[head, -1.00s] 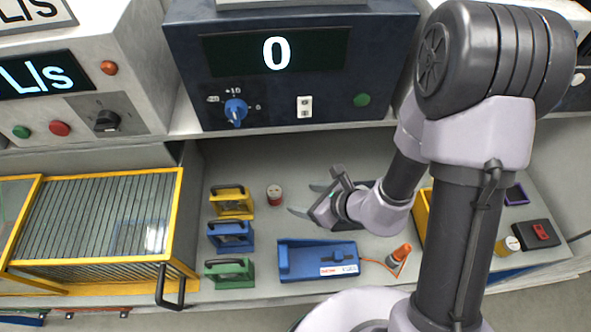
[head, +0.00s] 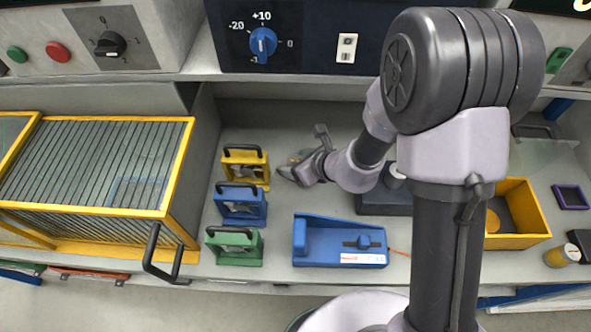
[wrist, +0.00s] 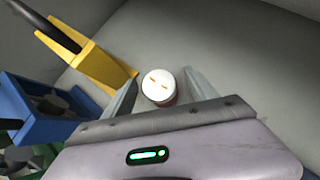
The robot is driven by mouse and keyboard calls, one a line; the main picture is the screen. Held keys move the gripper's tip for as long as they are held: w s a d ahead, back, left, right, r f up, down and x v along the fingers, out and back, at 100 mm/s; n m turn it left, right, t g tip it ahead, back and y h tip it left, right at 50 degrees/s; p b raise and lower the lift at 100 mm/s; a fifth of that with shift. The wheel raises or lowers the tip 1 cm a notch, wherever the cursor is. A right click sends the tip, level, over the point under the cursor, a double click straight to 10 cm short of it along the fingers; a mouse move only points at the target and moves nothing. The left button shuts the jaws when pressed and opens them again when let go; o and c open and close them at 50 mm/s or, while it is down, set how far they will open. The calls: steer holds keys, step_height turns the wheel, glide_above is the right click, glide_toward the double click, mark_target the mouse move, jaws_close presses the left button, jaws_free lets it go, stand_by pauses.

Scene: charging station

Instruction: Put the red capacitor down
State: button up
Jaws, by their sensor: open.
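The red capacitor (wrist: 158,86) stands upright on the grey bench. In the wrist view its round white top shows two small terminals, with a reddish side just visible below. My gripper (wrist: 161,76) is open, with one finger on each side of the capacitor and a small gap to each. In the head view my gripper (head: 287,170) is low over the bench, right of the yellow handled block (head: 245,168). There the capacitor is mostly hidden by the fingers.
A blue handled block (head: 240,206) and a green one (head: 234,246) stand in a column before the yellow one. A blue charger-like box (head: 330,246) lies in front of my gripper. A yellow-framed cage (head: 100,165) is left; a yellow bin (head: 525,212) is right.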

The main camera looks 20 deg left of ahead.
mark_target(296, 160)
jaws_close()
step_height(296, 160, up, 10)
steer(key=p, duration=0.5)
steer(key=shift+r, duration=0.1)
steer(key=w+d+r+m+t+h, duration=0.1)
steer(key=d+r, duration=0.3)
steer(key=d, duration=0.5)
steer(key=w+d+r+m+t+h+b, duration=0.1)
steer(key=w+d+r+m+h, duration=0.1)
steer(key=d, duration=0.7)
steer(key=w+d+r+m+t+h, duration=0.1)
steer(key=d+r+m+t+h, duration=0.1)
steer(key=d+r+m, duration=0.3)
steer(key=d, duration=0.4)
steer(key=shift+w+r+b, duration=0.15)
steer(key=shift+r+b, duration=0.2)
